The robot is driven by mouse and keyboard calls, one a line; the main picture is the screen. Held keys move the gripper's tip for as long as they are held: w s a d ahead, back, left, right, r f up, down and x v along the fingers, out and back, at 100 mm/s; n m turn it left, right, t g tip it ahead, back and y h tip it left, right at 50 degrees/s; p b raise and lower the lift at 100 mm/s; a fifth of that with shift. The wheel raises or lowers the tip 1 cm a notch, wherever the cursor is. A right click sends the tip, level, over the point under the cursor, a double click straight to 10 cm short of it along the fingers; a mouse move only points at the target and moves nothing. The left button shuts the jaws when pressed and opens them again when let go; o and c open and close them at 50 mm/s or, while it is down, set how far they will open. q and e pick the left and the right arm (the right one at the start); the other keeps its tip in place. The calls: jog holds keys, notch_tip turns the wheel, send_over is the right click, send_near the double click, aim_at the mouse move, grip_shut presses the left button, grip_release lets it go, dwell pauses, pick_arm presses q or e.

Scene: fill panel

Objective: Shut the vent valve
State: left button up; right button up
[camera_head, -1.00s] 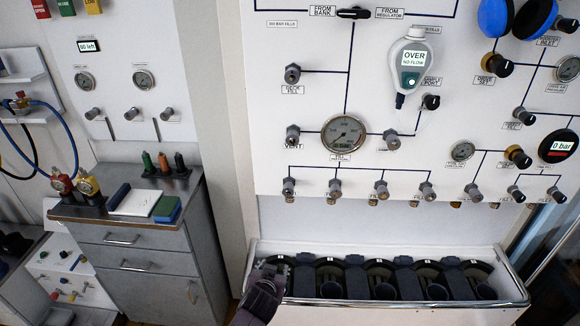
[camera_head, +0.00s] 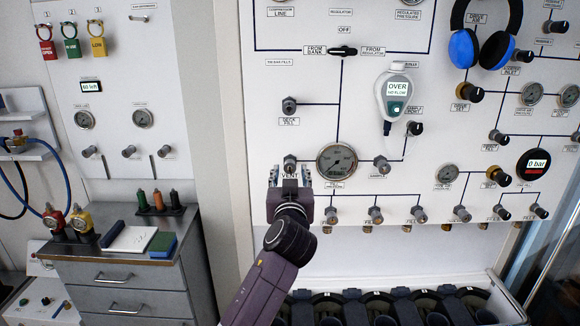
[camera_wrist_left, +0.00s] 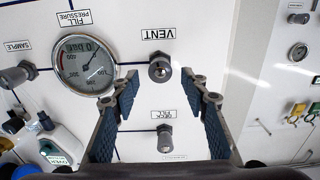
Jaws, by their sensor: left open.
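The vent valve is a small dark metal knob (camera_head: 290,160) on the white fill panel (camera_head: 262,215), left of the fill pressure gauge (camera_head: 337,161). In the left wrist view the knob (camera_wrist_left: 160,70) sits under the upside-down VENT label (camera_wrist_left: 158,33). My left gripper (camera_head: 290,176) is open and empty in front of the panel, just below the knob in the head view. In the wrist view its two blue-padded fingers (camera_wrist_left: 160,78) stand on either side of the knob, apart from it. Whether the fingertips reach the knob's depth is unclear. The right gripper is out of view.
The deck fill knob (camera_head: 289,106) is above the vent valve, and the sample knob (camera_head: 381,163) is right of the gauge. Several fill knobs (camera_head: 376,215) line the panel below. A handheld meter (camera_head: 395,96) and blue headphones (camera_head: 465,48) hang on the right.

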aim_at(290, 167)
pick_arm(q)
jog(key=shift+w, duration=1.45)
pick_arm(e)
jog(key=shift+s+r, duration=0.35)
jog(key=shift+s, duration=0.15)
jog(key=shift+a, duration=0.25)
pick_arm(q)
jog(key=shift+c, duration=1.3)
grip_shut()
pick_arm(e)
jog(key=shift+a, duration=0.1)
